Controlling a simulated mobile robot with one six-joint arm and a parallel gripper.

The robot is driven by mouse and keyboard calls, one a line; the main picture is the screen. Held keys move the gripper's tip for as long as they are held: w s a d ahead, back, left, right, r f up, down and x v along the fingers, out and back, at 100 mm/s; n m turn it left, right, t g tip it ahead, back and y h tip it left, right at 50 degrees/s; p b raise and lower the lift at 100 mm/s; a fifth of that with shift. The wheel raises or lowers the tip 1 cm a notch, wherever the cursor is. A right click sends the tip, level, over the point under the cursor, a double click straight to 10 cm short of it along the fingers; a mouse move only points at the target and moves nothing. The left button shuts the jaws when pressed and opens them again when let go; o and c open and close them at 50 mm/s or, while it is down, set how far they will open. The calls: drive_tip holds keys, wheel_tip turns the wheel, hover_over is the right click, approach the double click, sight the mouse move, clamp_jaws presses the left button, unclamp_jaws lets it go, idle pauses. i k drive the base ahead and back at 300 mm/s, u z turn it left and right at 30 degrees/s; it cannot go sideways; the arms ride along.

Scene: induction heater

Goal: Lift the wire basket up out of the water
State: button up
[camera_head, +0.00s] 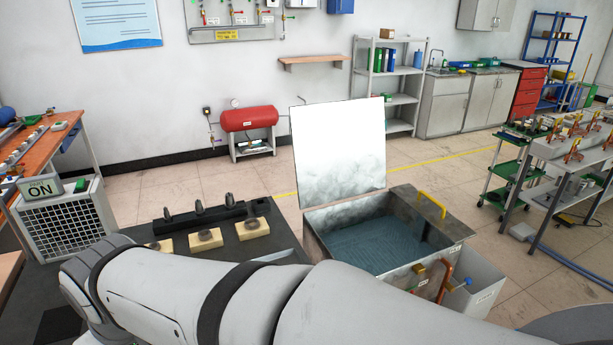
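An open metal tank (316,238) stands right of centre, with its white lid panel (338,150) raised at the back. Blue-grey water (370,236) fills the inside. A faint grid pattern shows under the surface, which may be the wire basket; its edges are not clear. A yellow handle (430,205) sits at the tank's right side; I cannot tell whether it belongs to the basket. My arm crosses the foreground in front of the tank. My gripper is out of view, so its state and its distance from the basket do not show.
A dark table (262,252) with several small blocks stands left of the tank. A white bin (480,290) and copper piping (445,280) are at the tank's front right. A bench (560,150) stands at the right. The floor behind the tank is clear.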

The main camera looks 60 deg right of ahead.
sight(428, 209)
drive_tip(key=u, duration=1.3)
drive_tip(key=k, duration=2.5)
drive_tip(key=z, duration=2.4)
drive_tip(key=i, duration=1)
drive_tip(key=z, duration=0.1)
